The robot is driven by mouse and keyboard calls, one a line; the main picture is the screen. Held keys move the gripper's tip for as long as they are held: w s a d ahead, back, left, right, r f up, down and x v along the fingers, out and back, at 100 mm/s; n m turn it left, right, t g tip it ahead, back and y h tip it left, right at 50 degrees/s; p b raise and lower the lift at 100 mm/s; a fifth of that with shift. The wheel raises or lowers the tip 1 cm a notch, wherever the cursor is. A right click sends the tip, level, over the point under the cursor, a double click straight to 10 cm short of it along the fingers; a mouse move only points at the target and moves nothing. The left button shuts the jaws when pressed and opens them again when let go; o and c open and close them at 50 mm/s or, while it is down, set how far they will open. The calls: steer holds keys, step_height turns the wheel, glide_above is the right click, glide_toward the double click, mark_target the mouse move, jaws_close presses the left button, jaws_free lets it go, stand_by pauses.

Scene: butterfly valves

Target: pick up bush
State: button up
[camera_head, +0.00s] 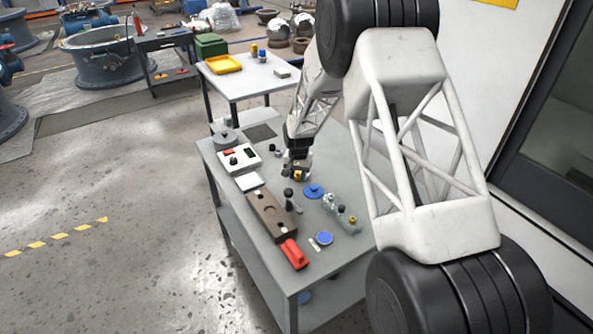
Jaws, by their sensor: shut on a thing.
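A small brass-coloured bush (298,176) shows at the tips of my gripper (299,169), over the grey workbench (341,227). My gripper points down and is shut on the bush. The fingers are small and dark in this view and hide part of the bush. I cannot tell whether the bush touches the bench top.
Nearby on the bench are a blue disc (314,191), dark upright parts (289,196), a brown block (268,214), a red part (294,254), a grey valve-like part (340,212) and a white box (239,158). A second table (235,87) with a yellow tray (224,64) stands behind.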

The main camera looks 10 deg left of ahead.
steer(key=shift+s+d, duration=0.2)
steer(key=shift+s, duration=0.25)
stand_by(0.3)
steer(key=o, duration=0.4)
steer(key=shift+c, duration=1.4)
steer(key=w+r, duration=0.1)
steer(key=w, duration=0.1)
steer(key=w+r, duration=0.2)
steer(key=w, duration=0.1)
steer(key=w+a+r, duration=0.1)
steer(key=w, duration=0.1)
steer(key=shift+w+r, duration=0.35)
steer(key=shift+w, duration=0.05)
steer(key=shift+a, duration=0.1)
